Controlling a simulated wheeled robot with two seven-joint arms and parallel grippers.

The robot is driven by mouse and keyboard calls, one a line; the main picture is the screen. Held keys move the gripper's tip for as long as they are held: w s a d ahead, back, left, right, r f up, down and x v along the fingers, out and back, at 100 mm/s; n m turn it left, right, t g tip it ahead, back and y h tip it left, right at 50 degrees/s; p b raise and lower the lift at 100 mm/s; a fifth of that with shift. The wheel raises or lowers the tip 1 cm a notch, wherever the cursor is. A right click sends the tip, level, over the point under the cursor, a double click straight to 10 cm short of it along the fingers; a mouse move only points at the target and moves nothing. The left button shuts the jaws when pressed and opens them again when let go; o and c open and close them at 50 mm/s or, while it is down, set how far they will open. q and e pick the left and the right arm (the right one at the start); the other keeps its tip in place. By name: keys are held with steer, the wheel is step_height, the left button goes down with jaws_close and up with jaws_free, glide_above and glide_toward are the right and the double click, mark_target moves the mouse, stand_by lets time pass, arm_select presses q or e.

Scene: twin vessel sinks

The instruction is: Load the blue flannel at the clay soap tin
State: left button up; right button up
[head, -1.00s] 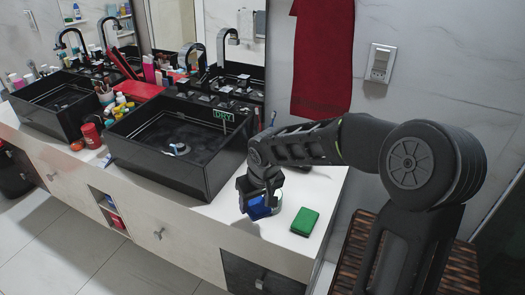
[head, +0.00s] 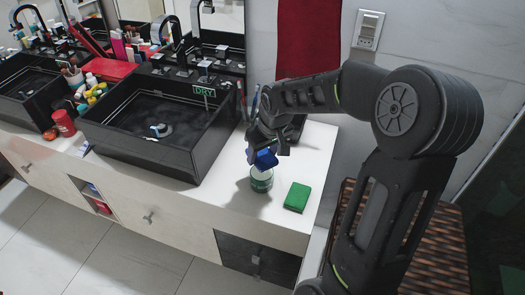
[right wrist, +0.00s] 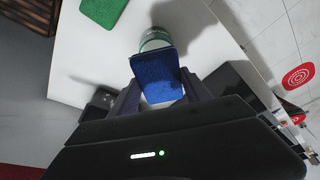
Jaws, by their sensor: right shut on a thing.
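The blue flannel (head: 265,159) is a small blue pad. My right gripper (head: 262,150) is shut on it and holds it above the counter. In the right wrist view the blue flannel (right wrist: 158,77) sticks out from between the fingers of my gripper (right wrist: 158,100). A round pale container with a green band (head: 261,181) stands on the counter just below the flannel; it also shows past the flannel's far edge in the right wrist view (right wrist: 155,40). I cannot tell from its look whether it is the clay soap tin. My left gripper is out of view.
A green sponge-like block (head: 297,197) lies on the white counter (head: 235,195) to the right of the container. A black vessel sink (head: 190,160) marked DRY is to the left. A red can (head: 63,124) and bottles stand between the sinks. A red towel (head: 308,45) hangs behind.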

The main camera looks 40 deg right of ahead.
mark_target(263, 164)
steer(key=shift+f+b, duration=1.35)
steer(key=shift+f, duration=0.9)
steer(key=shift+f+b, duration=0.55)
steer(key=shift+f, duration=0.05)
stand_by(0.7)
steer(key=shift+r+p, duration=2.5)
steer(key=shift+r, duration=1.1)
